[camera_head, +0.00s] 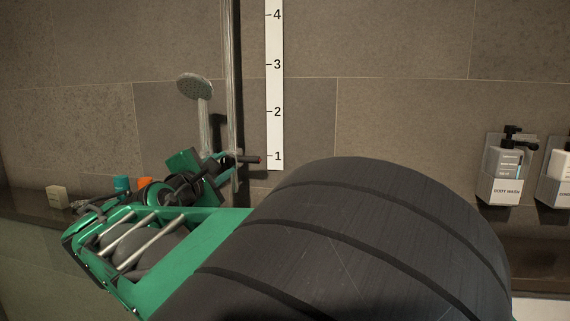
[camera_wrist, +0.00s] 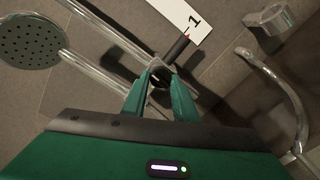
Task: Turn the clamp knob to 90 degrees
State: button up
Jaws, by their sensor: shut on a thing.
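The clamp knob is a dark lever with a red tip on the shower rail's clamp. In the head view the knob (camera_head: 247,160) points right, toward the mark 1 of the white scale (camera_head: 275,85). In the wrist view the knob (camera_wrist: 177,47) sticks out beyond the fingertips, toward the scale (camera_wrist: 196,20). My gripper (camera_wrist: 160,78) is shut on the knob's near part at the clamp, with one green finger on each side. My gripper (camera_head: 218,166) is partly hidden by its own body in the head view. The exact knob angle is hard to tell.
The hand shower (camera_head: 195,88) hangs left of the vertical rail (camera_head: 230,60), close to my gripper. A curved metal pipe (camera_wrist: 285,85) is at the right in the wrist view.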

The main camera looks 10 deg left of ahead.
jog(key=m, duration=0.4)
jog(key=shift+d, duration=0.1)
jog(key=m, duration=0.4)
jog(key=shift+m, duration=0.4)
jog(key=m, duration=0.4)
jog(key=shift+d+r, duration=0.1)
jog(key=shift+m, duration=2.1)
jog(key=o, duration=1.1)
jog(key=shift+c, duration=0.2)
